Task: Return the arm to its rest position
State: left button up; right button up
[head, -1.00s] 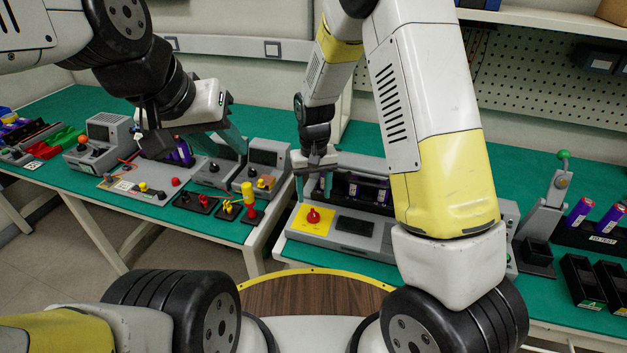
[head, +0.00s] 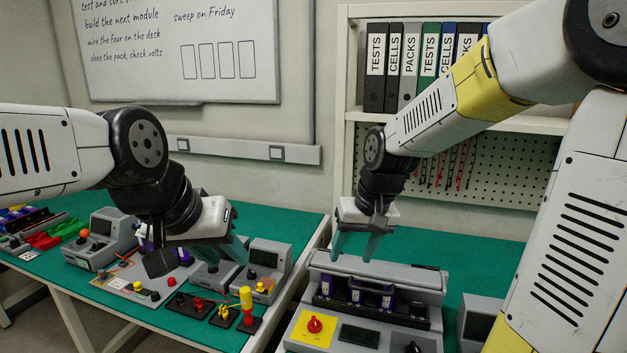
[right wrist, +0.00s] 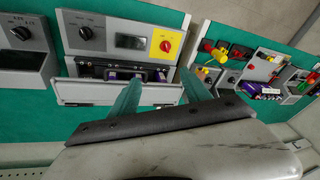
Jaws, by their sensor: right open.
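My right gripper (head: 355,246) has its teal fingers spread with nothing between them. It is in the air over the back of the grey tester (head: 376,272), which has a red knob on a yellow plate (head: 314,325). Several purple cells (head: 356,296) sit in the tester's slot. The right wrist view shows my right gripper's fingers (right wrist: 160,92) apart and empty, with the tester's raised lid (right wrist: 118,93) beyond them. My left gripper (head: 226,250) hangs over the left bench; its fingertips overlap the devices behind, so its opening is unclear.
The left bench (head: 290,228) carries grey meters (head: 268,262), a wiring board (head: 135,284) and red and yellow plugs (head: 247,298). A shelf of binders (head: 408,62) stands behind my right arm. A whiteboard (head: 190,55) hangs on the wall. Air above the benches between the grippers is clear.

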jog(key=s+d+r+t, duration=0.1)
jog(key=s+d+r, duration=0.2)
jog(key=s, duration=0.3)
jog(key=s+d+r+t, duration=0.2)
jog(key=s+d+r, duration=0.1)
jog(key=s+r, duration=0.2)
jog(key=shift+s+r+m+t, duration=0.15)
jog(key=shift+s+m+t, duration=0.2)
jog(key=shift+s, duration=0.7)
